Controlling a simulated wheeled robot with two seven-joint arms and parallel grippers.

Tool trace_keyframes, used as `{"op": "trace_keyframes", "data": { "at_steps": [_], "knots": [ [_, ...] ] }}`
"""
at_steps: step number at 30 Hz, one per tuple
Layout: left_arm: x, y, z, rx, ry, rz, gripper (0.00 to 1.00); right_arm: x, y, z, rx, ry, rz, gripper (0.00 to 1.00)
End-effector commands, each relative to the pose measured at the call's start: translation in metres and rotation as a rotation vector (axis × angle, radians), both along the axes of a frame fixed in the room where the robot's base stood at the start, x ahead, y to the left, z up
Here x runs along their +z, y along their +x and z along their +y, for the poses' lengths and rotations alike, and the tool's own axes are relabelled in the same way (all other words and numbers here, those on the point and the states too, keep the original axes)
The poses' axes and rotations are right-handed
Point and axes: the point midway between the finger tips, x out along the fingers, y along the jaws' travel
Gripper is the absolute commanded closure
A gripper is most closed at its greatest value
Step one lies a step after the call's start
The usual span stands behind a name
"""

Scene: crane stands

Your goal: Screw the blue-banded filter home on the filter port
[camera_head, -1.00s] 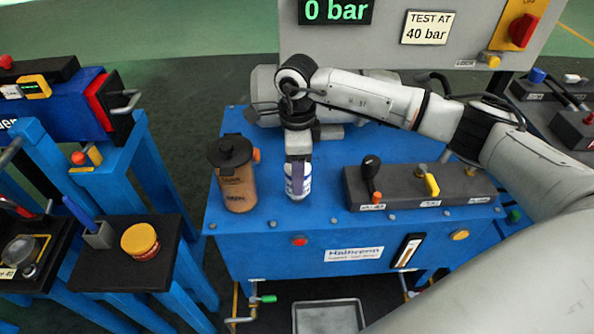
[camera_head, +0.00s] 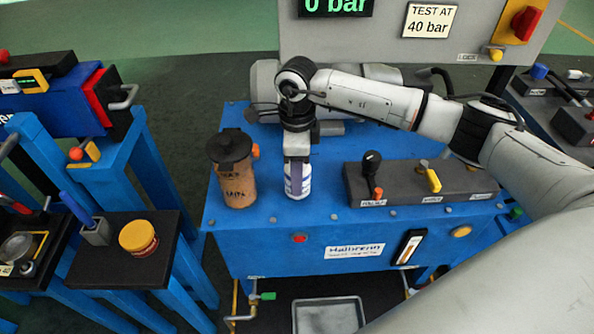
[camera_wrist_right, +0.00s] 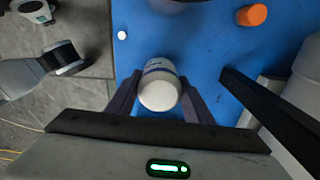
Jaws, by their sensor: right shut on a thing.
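The white filter with a blue band (camera_head: 302,187) stands upright at the front left of the blue bench top, just right of the brown canister. My right gripper (camera_head: 297,178) reaches down from above and is shut on it. In the right wrist view the filter's pale round end (camera_wrist_right: 158,95) sits between the two dark fingers (camera_wrist_right: 160,88), one on each side. The filter port is not visible; I cannot tell whether it is under the filter or how the filter is seated.
A brown canister with a black lid (camera_head: 236,178) stands close left of the filter. A dark valve block (camera_head: 410,184) with levers is to the right. A panel reading 0 bar (camera_head: 336,8) rises behind. A grey tray (camera_head: 328,316) lies below the bench front.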

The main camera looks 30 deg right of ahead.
Motion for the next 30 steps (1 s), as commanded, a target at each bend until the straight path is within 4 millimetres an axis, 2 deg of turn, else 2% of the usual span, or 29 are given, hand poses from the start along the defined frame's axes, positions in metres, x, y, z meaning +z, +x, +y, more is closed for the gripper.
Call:
{"op": "trace_keyframes", "data": {
  "at_steps": [7,20,30],
  "knots": [
    [0.014,0.000,0.000,0.000,0.000,-0.001,1.00,0.003,0.001,0.000,-0.323,0.001,-0.001,0.79],
    [0.017,0.002,0.000,0.000,0.001,-0.003,1.00,0.002,0.001,0.000,-0.415,0.001,-0.001,0.79],
    [0.034,0.002,0.000,0.000,0.000,-0.005,1.00,0.002,0.001,-0.001,-0.810,0.002,-0.001,0.79]
  ]
}}
